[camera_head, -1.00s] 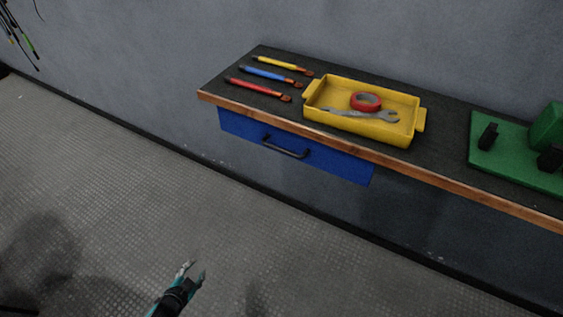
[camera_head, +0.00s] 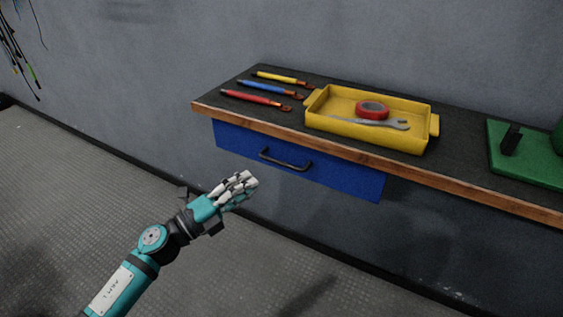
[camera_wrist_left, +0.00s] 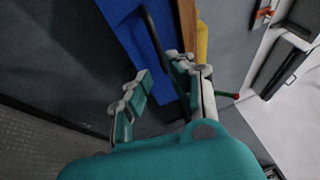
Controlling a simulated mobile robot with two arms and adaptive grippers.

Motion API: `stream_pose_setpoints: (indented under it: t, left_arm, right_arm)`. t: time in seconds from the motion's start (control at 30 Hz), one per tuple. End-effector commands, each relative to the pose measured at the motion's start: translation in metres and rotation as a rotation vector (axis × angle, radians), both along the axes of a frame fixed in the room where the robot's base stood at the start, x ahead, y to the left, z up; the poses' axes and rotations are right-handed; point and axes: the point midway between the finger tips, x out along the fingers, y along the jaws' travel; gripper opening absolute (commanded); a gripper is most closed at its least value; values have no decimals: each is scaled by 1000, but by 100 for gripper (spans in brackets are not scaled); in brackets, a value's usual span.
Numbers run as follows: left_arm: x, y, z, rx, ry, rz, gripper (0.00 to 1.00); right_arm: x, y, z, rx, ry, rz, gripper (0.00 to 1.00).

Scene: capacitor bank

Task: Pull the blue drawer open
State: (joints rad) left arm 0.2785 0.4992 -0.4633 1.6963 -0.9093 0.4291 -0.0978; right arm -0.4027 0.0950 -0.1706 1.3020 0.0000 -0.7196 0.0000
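The blue drawer (camera_head: 340,176) hangs under the front edge of the workbench, its front close beneath the wooden edge. The blue drawer front (camera_wrist_left: 131,38) and the dark handle (camera_wrist_left: 156,45) show beyond the fingertips. My right gripper is in no view.
On the workbench (camera_head: 465,183) are a yellow tray (camera_head: 325,124) with a red tape roll (camera_head: 372,110) and a wrench (camera_head: 385,124), three coloured tools (camera_head: 266,89) at the left, and a green base (camera_head: 525,165) at the right. The floor before the bench is clear.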

Motion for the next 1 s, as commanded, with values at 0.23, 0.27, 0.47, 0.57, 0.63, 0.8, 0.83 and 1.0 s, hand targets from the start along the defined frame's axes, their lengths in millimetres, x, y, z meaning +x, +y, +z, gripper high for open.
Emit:
stream_pose_setpoints:
  t: [0.23, 0.27, 0.47, 0.57, 0.63, 0.8, 0.83, 1.0]
  left_arm:
    - [34, -43, 11, -3, -1, 0, 21]
    - [38, -48, 11, -4, 0, -1, 21]
    - [57, -71, 16, -4, 1, 1, 21]
    - [61, -78, 16, -2, 2, 1, 21]
    - [64, -80, 17, -2, 2, 2, 21]
    - [65, -82, 17, -1, 2, 2, 21]
    - [65, -81, 17, -1, 2, 2, 21]
    - [65, -81, 17, -1, 2, 2, 12]
  right_arm:
    - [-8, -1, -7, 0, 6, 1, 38]
    - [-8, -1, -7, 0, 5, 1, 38]
    - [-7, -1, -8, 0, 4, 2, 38]
    - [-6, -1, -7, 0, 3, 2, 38]
    - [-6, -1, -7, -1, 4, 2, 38]
    - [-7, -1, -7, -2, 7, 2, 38]
    - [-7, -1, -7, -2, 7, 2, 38]
    - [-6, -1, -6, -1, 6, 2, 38]
